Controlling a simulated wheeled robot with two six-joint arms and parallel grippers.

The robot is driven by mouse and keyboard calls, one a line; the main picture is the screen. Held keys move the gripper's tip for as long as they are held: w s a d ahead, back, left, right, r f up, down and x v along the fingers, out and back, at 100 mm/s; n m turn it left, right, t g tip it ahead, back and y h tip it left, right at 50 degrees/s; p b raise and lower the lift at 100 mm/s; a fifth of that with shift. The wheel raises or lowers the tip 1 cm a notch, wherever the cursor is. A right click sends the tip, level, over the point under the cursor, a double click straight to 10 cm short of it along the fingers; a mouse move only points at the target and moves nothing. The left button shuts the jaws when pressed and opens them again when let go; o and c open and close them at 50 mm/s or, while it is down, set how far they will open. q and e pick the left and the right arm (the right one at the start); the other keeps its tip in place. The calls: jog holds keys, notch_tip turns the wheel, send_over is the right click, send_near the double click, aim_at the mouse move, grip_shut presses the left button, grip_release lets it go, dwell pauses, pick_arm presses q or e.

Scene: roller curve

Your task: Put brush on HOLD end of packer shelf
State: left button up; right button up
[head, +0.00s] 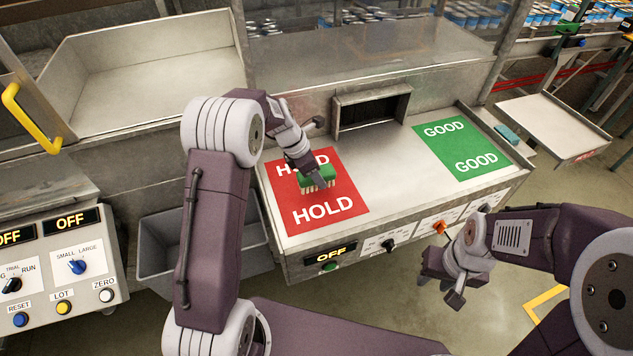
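The brush (313,185), with a green back and pale bristles, is at the red HOLD panel (290,207) on the left end of the metal shelf (385,173). It covers part of the upper HOLD word. My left gripper (316,174) reaches down over the brush, with a dark finger at its back. The other finger is hidden, so I cannot tell whether it grips the brush. I also cannot tell whether the bristles touch the panel. My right gripper (441,288) hangs in front of the shelf, empty, its fingers apart.
The green GOOD panel (463,143) is at the shelf's right end, with clear metal between the panels. A dark opening (371,110) is behind. A grey bin (165,243) and a control box (55,262) stand at left.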

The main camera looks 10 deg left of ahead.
pick_arm(q)
jog(key=shift+s+d+f, duration=0.15)
jog(key=shift+f, duration=0.1)
notch_tip(320, 180, down, 3)
jog(key=shift+s+d+r, duration=0.1)
jog(key=shift+d, duration=0.05)
jog(key=shift+f, duration=0.25)
jog(key=shift+w+a+f, duration=0.1)
jog(key=shift+w+a, duration=0.1)
jog(key=shift+w, duration=0.05)
jog(key=shift+s+d+f, duration=0.1)
jog(key=shift+s, duration=0.05)
jog(key=o, duration=1.5)
jog(key=shift+c, duration=0.2)
